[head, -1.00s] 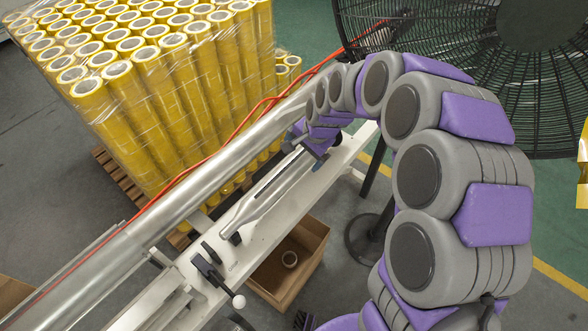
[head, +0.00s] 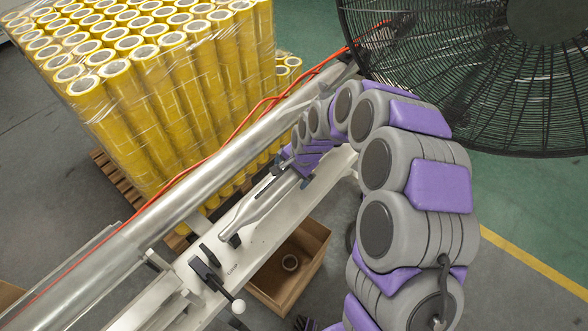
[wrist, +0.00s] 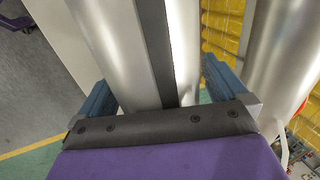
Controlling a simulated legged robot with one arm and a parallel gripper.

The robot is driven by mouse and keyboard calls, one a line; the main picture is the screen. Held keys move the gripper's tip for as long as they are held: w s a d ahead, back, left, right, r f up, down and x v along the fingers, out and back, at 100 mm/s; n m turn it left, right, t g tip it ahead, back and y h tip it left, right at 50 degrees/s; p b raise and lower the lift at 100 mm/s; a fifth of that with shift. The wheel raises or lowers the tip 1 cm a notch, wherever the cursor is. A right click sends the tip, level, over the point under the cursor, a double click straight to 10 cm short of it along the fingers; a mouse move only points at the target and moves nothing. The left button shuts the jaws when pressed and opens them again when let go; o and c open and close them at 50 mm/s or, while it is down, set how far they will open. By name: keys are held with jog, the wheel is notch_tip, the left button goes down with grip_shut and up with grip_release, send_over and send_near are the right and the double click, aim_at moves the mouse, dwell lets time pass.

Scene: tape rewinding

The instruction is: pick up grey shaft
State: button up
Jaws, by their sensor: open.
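The grey shaft (head: 256,208) is a long metal bar with a tapered end, lying along the white machine bench (head: 262,238) in the head view. A dark strip runs along its middle in the wrist view, where the shaft (wrist: 120,45) lies between the two blue fingers. My gripper (wrist: 157,88) is open around the shaft, one finger on each side; I cannot tell whether either touches it. In the head view my gripper (head: 293,168) is at the shaft's far part, which my arm partly hides.
A thick metal roller (head: 195,185) runs parallel to the shaft, with an orange cable (head: 235,130) along it. A lever with a white knob (head: 238,306) is near the front. A cardboard box (head: 300,262), wrapped yellow tape rolls (head: 160,90) and a large black fan (head: 470,80) surround the bench.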

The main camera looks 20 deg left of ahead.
jog(key=shift+a, duration=0.2)
jog(key=shift+c, duration=0.6)
jog(key=shift+d, duration=0.25)
jog(key=c, duration=0.6)
jog(key=shift+r, duration=0.1)
jog(key=c, duration=0.7)
